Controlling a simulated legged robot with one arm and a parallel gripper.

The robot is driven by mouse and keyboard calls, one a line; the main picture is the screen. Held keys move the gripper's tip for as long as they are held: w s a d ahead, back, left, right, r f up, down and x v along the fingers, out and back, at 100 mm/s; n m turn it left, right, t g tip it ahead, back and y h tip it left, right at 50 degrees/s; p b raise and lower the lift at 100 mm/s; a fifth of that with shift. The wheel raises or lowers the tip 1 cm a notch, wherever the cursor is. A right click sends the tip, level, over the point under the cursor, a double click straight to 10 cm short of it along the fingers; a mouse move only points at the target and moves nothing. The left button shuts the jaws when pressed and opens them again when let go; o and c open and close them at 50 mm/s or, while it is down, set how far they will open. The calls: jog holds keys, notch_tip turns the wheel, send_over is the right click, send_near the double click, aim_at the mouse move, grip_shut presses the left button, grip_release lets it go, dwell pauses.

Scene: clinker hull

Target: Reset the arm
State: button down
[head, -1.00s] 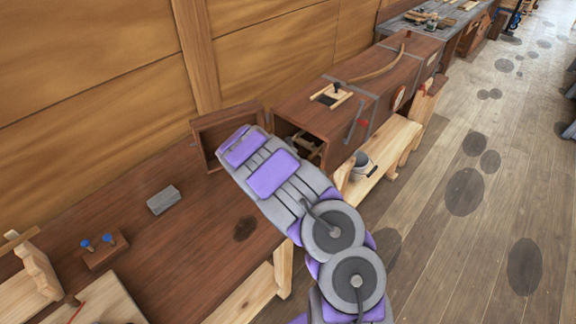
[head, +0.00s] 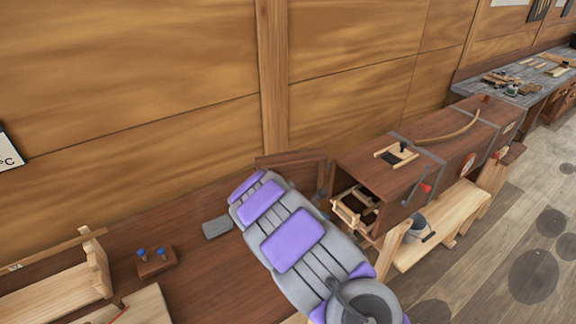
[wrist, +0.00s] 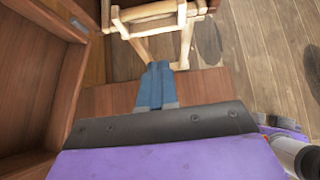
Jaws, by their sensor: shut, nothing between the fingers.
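In the head view the frame (head: 355,207) sits inside the mouth of the long box (head: 400,165). My grey and purple arm reaches over the bench top toward the box's open door (head: 290,160). My fingertips are not clear in the head view.
The brown bench (head: 190,265) holds a grey block (head: 216,228), a small block with blue knobs (head: 156,262) and pale wooden pieces (head: 60,292). Wooden wall panels rise behind. Open floor lies at the right.

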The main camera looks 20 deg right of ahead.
jog(key=s+d+r+m+g+y+b, duration=0.2)
jog(key=s+r+m+g, duration=0.2)
jog(key=s+r+m, duration=1.25)
jog(key=s+a+m+y, duration=0.1)
jog(key=s+a+y, duration=0.1)
jog(key=s+a, duration=0.4)
jog(key=s+a+m+y+b, duration=0.1)
jog(key=s+a, duration=0.5)
jog(key=s, duration=0.6)
jog(key=s+a+m+y, duration=0.3)
jog(key=s+a+y, duration=0.1)
jog(key=s, duration=0.5)
jog(key=shift+a+g, duration=0.4)
jog(key=shift+a, duration=0.5)
jog(key=shift+r, duration=0.1)
